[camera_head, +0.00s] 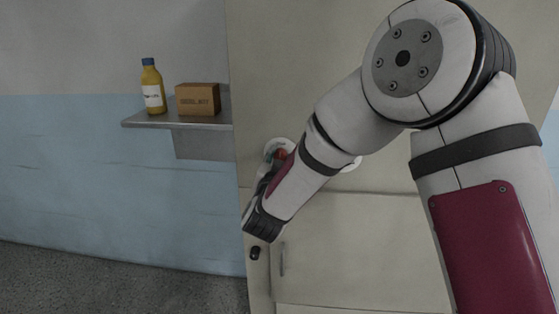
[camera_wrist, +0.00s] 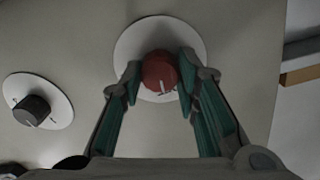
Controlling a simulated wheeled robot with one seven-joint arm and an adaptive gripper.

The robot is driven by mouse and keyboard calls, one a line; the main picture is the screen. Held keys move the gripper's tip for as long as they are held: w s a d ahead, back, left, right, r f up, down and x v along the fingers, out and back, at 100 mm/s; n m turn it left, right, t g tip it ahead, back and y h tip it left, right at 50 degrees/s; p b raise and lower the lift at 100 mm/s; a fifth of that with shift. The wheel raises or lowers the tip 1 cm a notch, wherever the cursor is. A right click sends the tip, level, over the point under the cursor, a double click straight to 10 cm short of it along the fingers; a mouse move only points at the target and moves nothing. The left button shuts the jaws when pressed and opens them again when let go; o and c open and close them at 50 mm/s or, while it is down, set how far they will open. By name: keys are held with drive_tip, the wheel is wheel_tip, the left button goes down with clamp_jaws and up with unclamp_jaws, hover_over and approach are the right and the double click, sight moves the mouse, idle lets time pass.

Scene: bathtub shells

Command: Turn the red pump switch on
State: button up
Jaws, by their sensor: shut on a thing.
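The red pump switch (camera_wrist: 160,72) is a round red knob with a pale pointer line, set on a white round plate (camera_wrist: 134,40) in the wrist view. The pointer line points down, slightly to the right, in that view. My gripper (camera_wrist: 159,77) has one finger on each side of the knob and is shut on it. In the head view only a small part of the red knob (camera_head: 281,154) shows beside my arm, on the cream cabinet front. My fingers are mostly hidden there by my own arm.
A second knob, black on a white plate (camera_wrist: 31,109), sits left of the red one in the wrist view. A metal shelf (camera_head: 145,122) left of the cabinet (camera_head: 340,235) holds a yellow bottle (camera_head: 152,88) and a brown box (camera_head: 198,99). A cabinet handle (camera_head: 282,258) is below.

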drive_tip(key=shift+f+m+b, duration=0.1)
drive_tip(key=shift+m+b, duration=4.15)
drive_tip(key=shift+m, duration=4.25)
drive_tip(key=o, duration=1.2)
drive_tip(key=shift+c, duration=0.2)
drive_tip(key=shift+s, duration=0.1)
